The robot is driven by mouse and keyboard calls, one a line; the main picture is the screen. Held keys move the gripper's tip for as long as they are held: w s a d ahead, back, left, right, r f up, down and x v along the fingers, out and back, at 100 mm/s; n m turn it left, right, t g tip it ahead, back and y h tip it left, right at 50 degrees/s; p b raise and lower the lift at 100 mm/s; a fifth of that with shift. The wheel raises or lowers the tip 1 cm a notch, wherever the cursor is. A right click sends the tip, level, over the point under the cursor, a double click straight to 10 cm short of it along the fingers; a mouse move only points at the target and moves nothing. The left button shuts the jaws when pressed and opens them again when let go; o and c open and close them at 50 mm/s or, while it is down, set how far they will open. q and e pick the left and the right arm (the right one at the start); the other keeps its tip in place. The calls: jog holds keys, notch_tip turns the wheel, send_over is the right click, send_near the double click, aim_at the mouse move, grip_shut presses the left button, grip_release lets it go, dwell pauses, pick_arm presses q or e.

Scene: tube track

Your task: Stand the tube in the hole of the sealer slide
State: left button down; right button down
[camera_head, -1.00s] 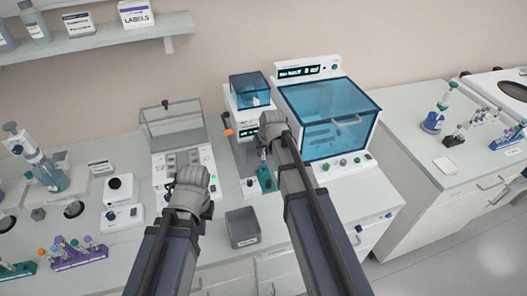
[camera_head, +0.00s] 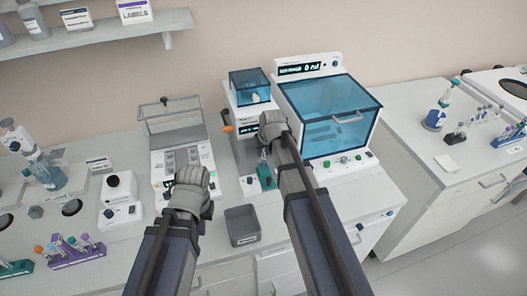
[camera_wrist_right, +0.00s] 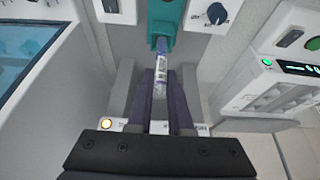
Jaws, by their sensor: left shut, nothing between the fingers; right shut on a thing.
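My right gripper (camera_head: 272,125) is at the sealer (camera_head: 243,118), above the teal slide (camera_head: 265,178). In the right wrist view, the purple fingers of this gripper (camera_wrist_right: 160,98) are shut on a clear tube (camera_wrist_right: 160,75) with a printed label. The tube's far end meets or overlaps the teal slide (camera_wrist_right: 166,22) in that view. I cannot tell whether it is in the hole, which is hidden. My left gripper (camera_head: 191,182) is shut and empty, in front of the grey-panelled device on the left.
A grey open bin (camera_head: 242,226) stands at the bench's front edge. A blue-windowed machine (camera_head: 328,115) is right of the sealer. A device with a clear hood (camera_head: 172,122) is on the left. A purple tube rack (camera_head: 80,253) stands at the front left.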

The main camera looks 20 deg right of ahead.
pick_arm(q)
jog(key=shift+f, duration=0.2)
pick_arm(e)
jog(key=shift+f, duration=0.2)
pick_arm(q)
jog(key=shift+f+b, duration=0.3)
jog(key=shift+b, duration=0.2)
pick_arm(e)
jog(key=shift+f, duration=0.3)
pick_arm(q)
jog(key=shift+f+b, duration=0.4)
pick_arm(e)
jog(key=shift+f, duration=0.4)
pick_arm(q)
jog(key=shift+f, duration=0.25)
pick_arm(e)
jog(key=shift+f, duration=0.25)
jog(key=c, duration=0.8)
grip_release()
jog(key=shift+o, duration=0.2)
pick_arm(q)
jog(key=shift+r, duration=0.1)
pick_arm(e)
jog(key=shift+r, duration=0.1)
